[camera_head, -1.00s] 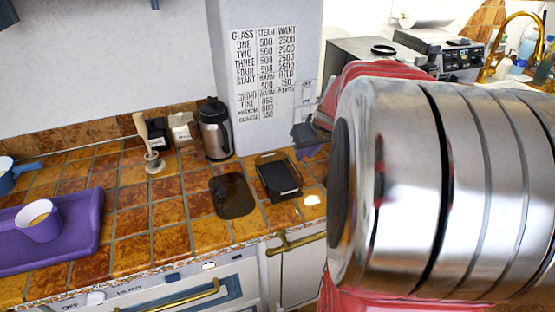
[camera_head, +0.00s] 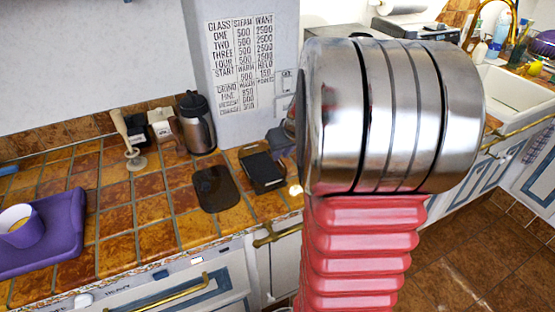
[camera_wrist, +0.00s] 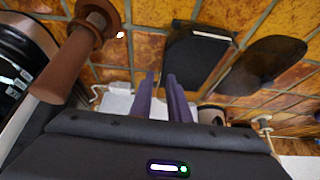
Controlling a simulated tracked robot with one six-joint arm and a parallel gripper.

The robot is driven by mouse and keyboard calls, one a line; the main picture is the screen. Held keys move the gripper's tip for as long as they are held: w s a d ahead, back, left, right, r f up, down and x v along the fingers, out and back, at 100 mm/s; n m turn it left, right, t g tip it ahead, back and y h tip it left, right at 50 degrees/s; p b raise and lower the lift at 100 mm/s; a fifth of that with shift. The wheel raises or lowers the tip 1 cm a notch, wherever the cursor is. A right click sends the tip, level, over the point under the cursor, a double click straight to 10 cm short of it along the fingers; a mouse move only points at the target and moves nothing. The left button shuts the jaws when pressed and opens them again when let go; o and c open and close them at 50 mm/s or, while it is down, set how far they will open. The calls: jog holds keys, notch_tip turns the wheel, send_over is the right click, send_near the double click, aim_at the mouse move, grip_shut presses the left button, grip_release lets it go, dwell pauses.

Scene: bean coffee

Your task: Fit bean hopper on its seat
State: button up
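I cannot make out the bean hopper or its seat in either view. My gripper (camera_wrist: 161,78) shows two purple fingers in the wrist view, a narrow gap apart, with nothing held between them. In the head view it is mostly hidden behind my silver arm link. In the wrist view a brown handle (camera_wrist: 62,65) is close on the left, beside a dark rounded body with lit markings (camera_wrist: 14,85). That body is cut off by the picture's edge, so I cannot tell what it is.
A black scale-like tray (camera_head: 262,170) and dark mat (camera_head: 215,188) lie on the tiled counter. A steel pitcher (camera_head: 197,128), small canisters (camera_head: 160,128) and a tamper-like tool (camera_head: 130,145) stand behind. A purple tray (camera_head: 70,225) with a cup (camera_head: 18,228) is left. A sink (camera_head: 515,95) is right.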

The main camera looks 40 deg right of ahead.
jog(key=shift+x, duration=1.35)
grip_shut()
jog(key=shift+r, duration=0.1)
jog(key=shift+r, duration=2.95)
